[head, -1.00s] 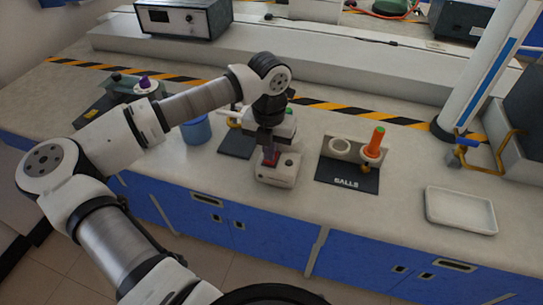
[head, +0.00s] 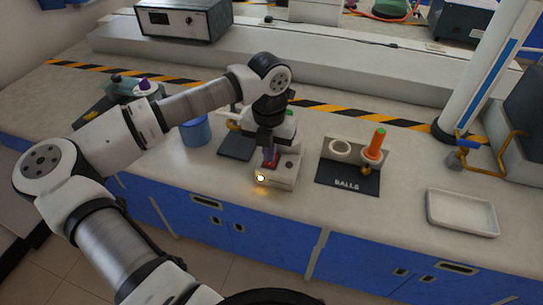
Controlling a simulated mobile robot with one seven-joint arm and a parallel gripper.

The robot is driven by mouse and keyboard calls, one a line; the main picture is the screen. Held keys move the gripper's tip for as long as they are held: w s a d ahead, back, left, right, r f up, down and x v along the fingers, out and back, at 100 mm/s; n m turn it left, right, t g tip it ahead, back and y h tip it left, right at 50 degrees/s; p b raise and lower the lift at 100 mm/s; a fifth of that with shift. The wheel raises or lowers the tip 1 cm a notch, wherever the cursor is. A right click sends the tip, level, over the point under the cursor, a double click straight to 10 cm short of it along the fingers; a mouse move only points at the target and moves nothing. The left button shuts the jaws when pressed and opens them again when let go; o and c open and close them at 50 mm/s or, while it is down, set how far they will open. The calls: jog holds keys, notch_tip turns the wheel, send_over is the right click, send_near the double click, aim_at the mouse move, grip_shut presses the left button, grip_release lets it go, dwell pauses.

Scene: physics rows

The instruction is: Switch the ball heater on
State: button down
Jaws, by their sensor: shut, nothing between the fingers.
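The ball heater, a small pale box (head: 288,178), stands near the front of the bench. A lamp (head: 261,178) on its front glows yellow-white and throws an orange glow on the bench. A red switch (head: 273,163) on its top shows just below my gripper (head: 269,158). My gripper points down over the switch, its fingers shut with nothing between them. Whether the fingertips touch the switch is hard to tell. My gripper and wrist hide part of the heater's top and back.
A white tray (head: 461,213) lies farther right. A blue cup (head: 195,131) stands left. Bare bench lies between mat and tray.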

notch_tip(320, 180, up, 6)
jog(key=shift+p, duration=1)
